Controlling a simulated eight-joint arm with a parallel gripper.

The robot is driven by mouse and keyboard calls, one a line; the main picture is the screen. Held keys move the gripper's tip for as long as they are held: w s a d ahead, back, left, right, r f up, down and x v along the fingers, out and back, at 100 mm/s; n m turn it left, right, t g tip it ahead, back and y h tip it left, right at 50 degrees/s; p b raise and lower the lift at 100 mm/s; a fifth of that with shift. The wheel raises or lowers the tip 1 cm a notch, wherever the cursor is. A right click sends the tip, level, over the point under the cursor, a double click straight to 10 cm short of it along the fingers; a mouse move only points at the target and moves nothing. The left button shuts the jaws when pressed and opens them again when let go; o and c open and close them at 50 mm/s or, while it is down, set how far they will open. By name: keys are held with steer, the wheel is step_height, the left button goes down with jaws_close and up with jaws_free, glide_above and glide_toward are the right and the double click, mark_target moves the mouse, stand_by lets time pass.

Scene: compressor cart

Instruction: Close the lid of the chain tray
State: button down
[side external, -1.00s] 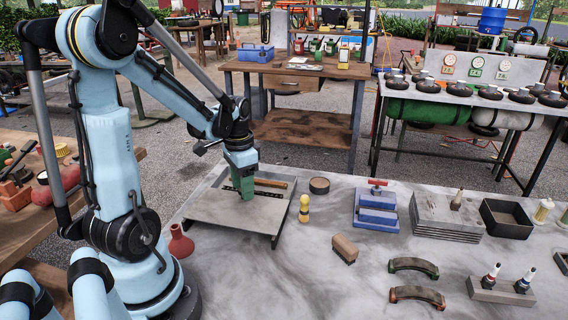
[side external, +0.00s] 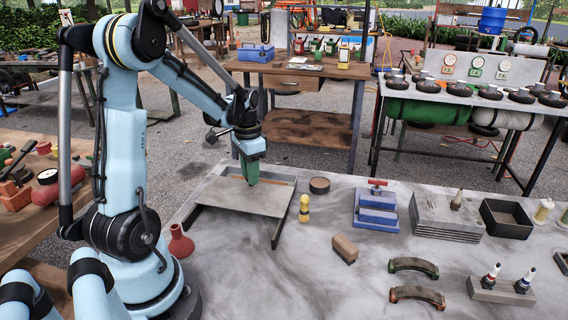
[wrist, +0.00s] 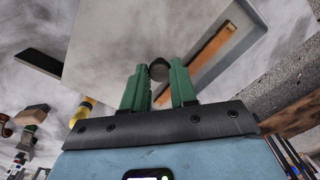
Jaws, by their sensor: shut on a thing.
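The chain tray (side external: 192,222) is a flat grey box on the near worktable. Its grey lid (side external: 240,202) is a flat plate covering the near part, with a narrow opening along the far side. A brown strip (wrist: 215,52) shows inside that opening. My gripper (side external: 252,183) is over the far part of the lid, pointing down. In the wrist view its green fingers (wrist: 159,85) stand on either side of a dark round knob (wrist: 159,71) on the lid, and are shut on it. The knob is hidden by the fingers in the side view.
A yellow bottle-like piece (side external: 304,208) and a dark round tin (side external: 319,186) stand right of the tray. A brown block (side external: 345,249) lies nearer. A red flask (side external: 181,242) is at the left. The table's front middle is clear.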

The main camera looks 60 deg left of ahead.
steer(key=w+a, duration=0.5)
steer(key=shift+w+a, duration=0.1)
steer(key=shift+a, duration=0.05)
steer(key=c, duration=0.9)
jaws_free()
step_height(320, 180, up, 12)
